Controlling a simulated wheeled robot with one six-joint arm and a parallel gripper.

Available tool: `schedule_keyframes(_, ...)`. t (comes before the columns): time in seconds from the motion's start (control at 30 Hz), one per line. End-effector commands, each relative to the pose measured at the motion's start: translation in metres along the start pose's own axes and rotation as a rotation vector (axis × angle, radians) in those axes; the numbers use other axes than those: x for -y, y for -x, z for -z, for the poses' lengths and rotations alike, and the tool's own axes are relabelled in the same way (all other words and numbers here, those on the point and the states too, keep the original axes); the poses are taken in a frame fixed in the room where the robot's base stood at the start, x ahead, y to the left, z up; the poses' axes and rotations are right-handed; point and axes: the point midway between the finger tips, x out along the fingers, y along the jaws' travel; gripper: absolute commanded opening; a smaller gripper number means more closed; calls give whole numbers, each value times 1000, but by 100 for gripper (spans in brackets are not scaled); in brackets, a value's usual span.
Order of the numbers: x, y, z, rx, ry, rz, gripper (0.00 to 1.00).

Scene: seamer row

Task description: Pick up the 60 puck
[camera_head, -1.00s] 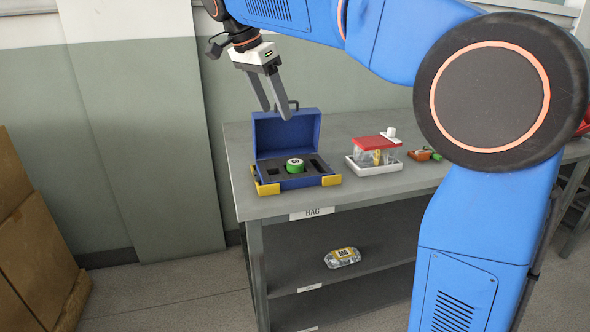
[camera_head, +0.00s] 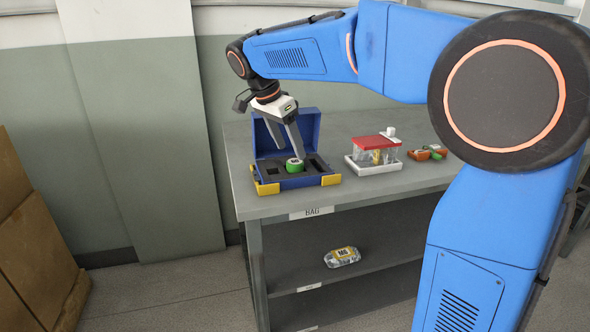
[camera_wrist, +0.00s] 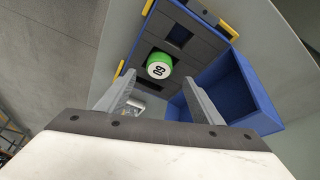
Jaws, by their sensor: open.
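The 60 puck (camera_head: 294,165) is green with a white top and sits in the dark foam of the open blue case (camera_head: 262,187) on the table. In the wrist view the puck (camera_wrist: 159,65) shows its printed number, between and beyond the fingertips. My gripper (camera_head: 288,150) is open and points down over the case, its fingers close to the puck. In the wrist view my gripper (camera_wrist: 160,85) has nothing between its fingers. Whether a finger touches the puck I cannot tell.
The case's raised lid (camera_head: 312,130) stands behind the puck. A clear box with a red lid (camera_head: 376,142) on a white tray is to the right, then small orange and green items (camera_head: 428,152). A clear pack (camera_head: 342,257) lies on the shelf below.

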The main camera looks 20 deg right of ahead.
Motion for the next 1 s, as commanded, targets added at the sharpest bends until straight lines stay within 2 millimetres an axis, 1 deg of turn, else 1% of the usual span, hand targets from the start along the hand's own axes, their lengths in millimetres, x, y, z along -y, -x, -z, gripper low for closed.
schedule_keyframes(0.2,-3,-30,-4,0,0,-2,61)
schedule_keyframes(0.3,-2,-40,-3,0,-1,-1,61)
schedule_keyframes(0.43,-2,-46,-4,0,0,-1,61)
schedule_keyframes(0.63,-2,-46,-4,0,0,0,61)
schedule_keyframes(0.67,-2,-46,-4,0,0,0,53)
schedule_keyframes(0.7,-2,-46,-4,0,0,0,44)
schedule_keyframes(0.77,-2,-46,-4,0,0,0,30)
schedule_keyframes(0.8,-2,-46,-4,0,0,0,20)
schedule_keyframes(0.83,-2,-45,-4,0,0,0,14)
schedule_keyframes(1.0,-2,-45,-4,0,0,0,14)
